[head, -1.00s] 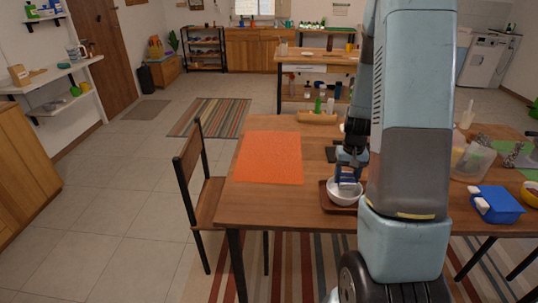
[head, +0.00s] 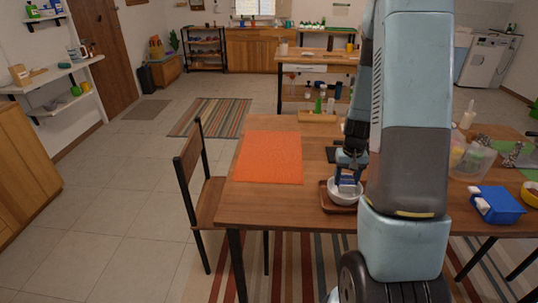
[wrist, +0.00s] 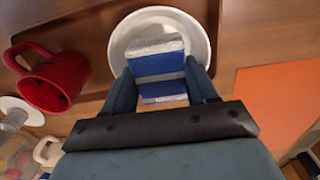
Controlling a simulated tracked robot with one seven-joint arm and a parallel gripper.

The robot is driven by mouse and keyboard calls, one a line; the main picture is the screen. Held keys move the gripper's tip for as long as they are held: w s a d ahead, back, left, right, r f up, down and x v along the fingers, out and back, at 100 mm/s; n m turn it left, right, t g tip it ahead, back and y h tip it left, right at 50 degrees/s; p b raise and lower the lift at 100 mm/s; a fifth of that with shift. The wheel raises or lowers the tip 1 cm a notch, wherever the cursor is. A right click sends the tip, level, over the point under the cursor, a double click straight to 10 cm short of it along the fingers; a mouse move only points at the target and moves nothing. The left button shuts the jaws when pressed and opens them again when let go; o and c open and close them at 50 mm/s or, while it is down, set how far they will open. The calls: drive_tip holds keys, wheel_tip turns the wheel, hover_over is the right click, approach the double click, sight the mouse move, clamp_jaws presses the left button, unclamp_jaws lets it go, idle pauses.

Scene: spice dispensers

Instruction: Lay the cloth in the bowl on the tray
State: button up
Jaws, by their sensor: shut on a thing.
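The blue-and-white striped cloth (wrist: 157,62) is between the two fingers of my gripper (wrist: 160,84), which is shut on it. It looks like a folded block. The white bowl (wrist: 195,32) lies beneath the cloth in the wrist view, and the cloth covers its middle. In the head view, the bowl (head: 345,196) sits on the brown tray (head: 330,207), with the cloth (head: 347,181) at its opening below my gripper (head: 349,173). I cannot tell whether the cloth touches the bowl's bottom.
A red mug (wrist: 52,77) is left of the bowl in the wrist view. An orange mat (head: 268,157) lies left of the tray on the wooden table (head: 265,205). My arm hides part of the table.

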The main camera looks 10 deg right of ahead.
drive_tip(key=shift+f, duration=0.35)
idle(0.4)
drive_tip(key=o, duration=1)
wheel_tip(320, 180, up, 13)
drive_tip(key=s+a+r+n+t, duration=0.1)
drive_tip(key=s+a+r, duration=0.35)
drive_tip(key=r, duration=0.25)
drive_tip(key=s+a+r+t, duration=0.2)
drive_tip(key=s+a+r, duration=0.1)
drive_tip(key=a+r, duration=0.3)
drive_tip(key=s+a+r+t, duration=0.1)
drive_tip(key=s+a+r, duration=0.1)
drive_tip(key=s, duration=0.2)
drive_tip(key=s+a+r+n, duration=0.1)
drive_tip(key=s+a+r, duration=0.1)
drive_tip(key=s, duration=0.2)
drive_tip(key=s+a+r+n+t, duration=0.1)
drive_tip(key=s+r, duration=0.2)
drive_tip(key=s, duration=0.1)
drive_tip(key=shift+s+a+r+t, duration=0.1)
drive_tip(key=shift+s+a+t, duration=0.2)
drive_tip(key=shift+a, duration=0.1)
